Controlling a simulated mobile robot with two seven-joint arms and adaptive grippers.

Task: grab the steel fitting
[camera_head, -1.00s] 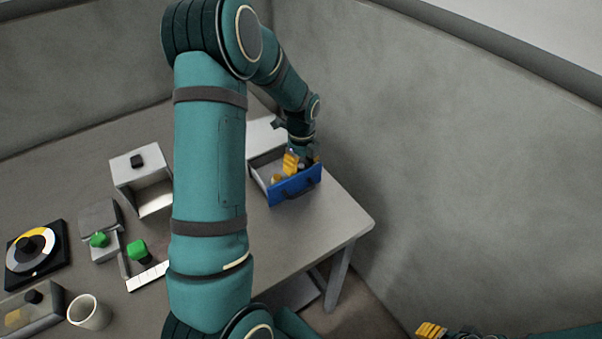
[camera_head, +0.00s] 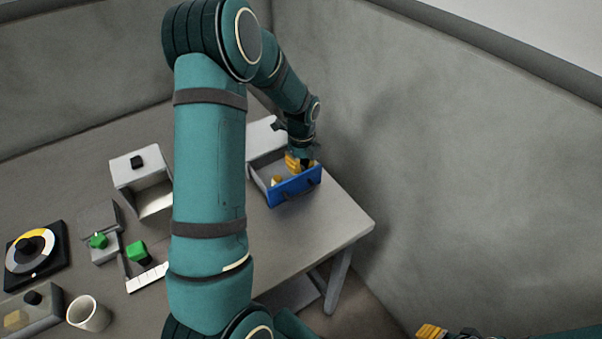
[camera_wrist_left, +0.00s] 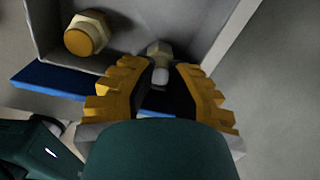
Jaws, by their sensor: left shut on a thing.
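The steel fitting (camera_wrist_left: 159,50) is a small grey hex-headed piece inside the open drawer, between the tips of my left gripper (camera_wrist_left: 162,76). The yellow-padded fingers are shut on it, and they hide part of its lower end. In the head view my left gripper (camera_head: 299,164) reaches down into the blue-fronted drawer (camera_head: 293,188), and the steel fitting cannot be made out there. My right gripper (camera_head: 431,331) shows only in part at the bottom right edge, and its opening cannot be judged.
A brass-coloured fitting (camera_wrist_left: 84,38) lies in the same drawer, left of my gripper in the wrist view. The drawer walls stand close around the fingers. A white box (camera_head: 140,168), a dial (camera_head: 32,253) and a cup (camera_head: 88,313) stand on the table's left.

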